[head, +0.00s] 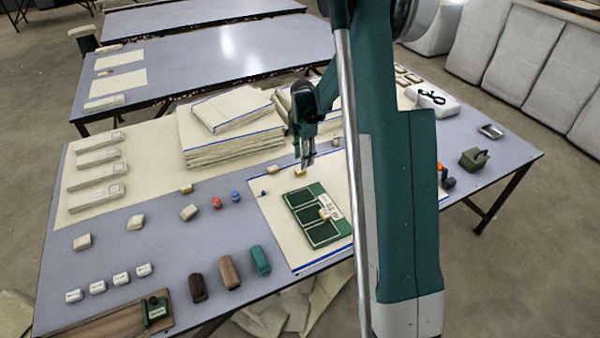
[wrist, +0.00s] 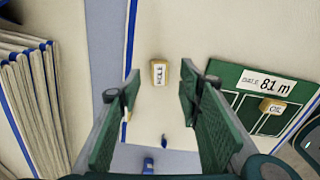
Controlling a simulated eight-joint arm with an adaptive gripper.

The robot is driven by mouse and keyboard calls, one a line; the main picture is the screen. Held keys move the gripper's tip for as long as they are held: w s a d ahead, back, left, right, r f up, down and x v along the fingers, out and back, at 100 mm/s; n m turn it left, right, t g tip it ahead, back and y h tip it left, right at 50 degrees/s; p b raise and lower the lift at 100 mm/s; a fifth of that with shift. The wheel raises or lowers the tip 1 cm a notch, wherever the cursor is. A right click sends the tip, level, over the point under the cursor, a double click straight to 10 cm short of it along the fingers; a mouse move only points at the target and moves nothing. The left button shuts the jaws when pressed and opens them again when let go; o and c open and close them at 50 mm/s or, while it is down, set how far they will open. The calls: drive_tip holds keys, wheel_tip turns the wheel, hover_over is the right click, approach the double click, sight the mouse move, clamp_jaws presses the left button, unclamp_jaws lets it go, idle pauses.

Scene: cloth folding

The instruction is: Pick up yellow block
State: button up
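A small yellowish block with a white top lettered "HOLE" (wrist: 159,73) lies on the cream sheet in the wrist view, ahead of and between my fingers. In the head view a small yellow block (head: 300,171) lies just below my gripper (head: 308,166). In the wrist view the two green fingers of my gripper (wrist: 159,95) are apart with nothing between them. Another yellowish block, marked "OK" (wrist: 273,106), sits on the green board (wrist: 226,76). It also shows in the head view (head: 325,213). A further yellow block (head: 272,169) lies left of my gripper.
A stack of folded cloth (head: 225,130) stands at the back left and also shows in the wrist view (wrist: 35,100). Blue (head: 235,196) and red (head: 217,203) spools lie left of the cream sheet. Brown and green blocks stand near the table's front edge.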

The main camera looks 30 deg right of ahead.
sight(300, 171)
drive_tip(key=shift+f+b, duration=0.8)
drive_tip(key=shift+f, duration=1.75)
drive_tip(key=shift+c, duration=0.6)
drive_tip(key=c, duration=0.7)
